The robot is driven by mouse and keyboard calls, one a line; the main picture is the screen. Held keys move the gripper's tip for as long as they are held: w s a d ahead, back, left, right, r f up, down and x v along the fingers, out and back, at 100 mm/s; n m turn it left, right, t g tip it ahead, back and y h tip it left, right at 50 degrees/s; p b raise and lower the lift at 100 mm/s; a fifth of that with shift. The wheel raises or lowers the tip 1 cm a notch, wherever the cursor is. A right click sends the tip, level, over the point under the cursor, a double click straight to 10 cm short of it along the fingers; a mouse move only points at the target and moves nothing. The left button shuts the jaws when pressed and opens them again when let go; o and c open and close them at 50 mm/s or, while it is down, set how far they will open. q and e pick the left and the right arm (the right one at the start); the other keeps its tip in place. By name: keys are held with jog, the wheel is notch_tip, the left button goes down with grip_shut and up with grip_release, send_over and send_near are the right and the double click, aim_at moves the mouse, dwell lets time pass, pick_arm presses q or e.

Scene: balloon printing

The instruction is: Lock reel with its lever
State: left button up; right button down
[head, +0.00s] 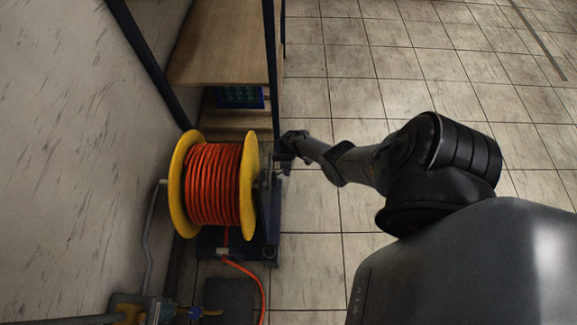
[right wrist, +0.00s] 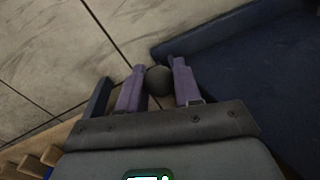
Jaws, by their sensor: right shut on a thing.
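The reel (head: 213,185) has yellow end discs and is wound with orange hose. It stands upright on a dark blue base (head: 266,245) in the head view. My right gripper (head: 284,155) is just right of the reel, by the base's upper right. In the right wrist view my right gripper (right wrist: 158,82) is shut on a dark round knob (right wrist: 158,81), which sits between its two fingers. The knob looks like the end of the lever; the rest of the lever is hidden. The blue base (right wrist: 245,75) fills the right of that view. My left gripper is not in view.
A wooden shelf (head: 222,55) with dark posts stands behind the reel, with a blue box (head: 238,97) on a lower level. A wall (head: 70,150) is on the left. The orange hose (head: 252,275) runs down in front. Tiled floor (head: 340,70) on the right is clear.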

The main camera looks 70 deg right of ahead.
jog(key=shift+w+a+r, duration=0.2)
jog(key=shift+w+r, duration=0.3)
jog(key=shift+w, duration=0.3)
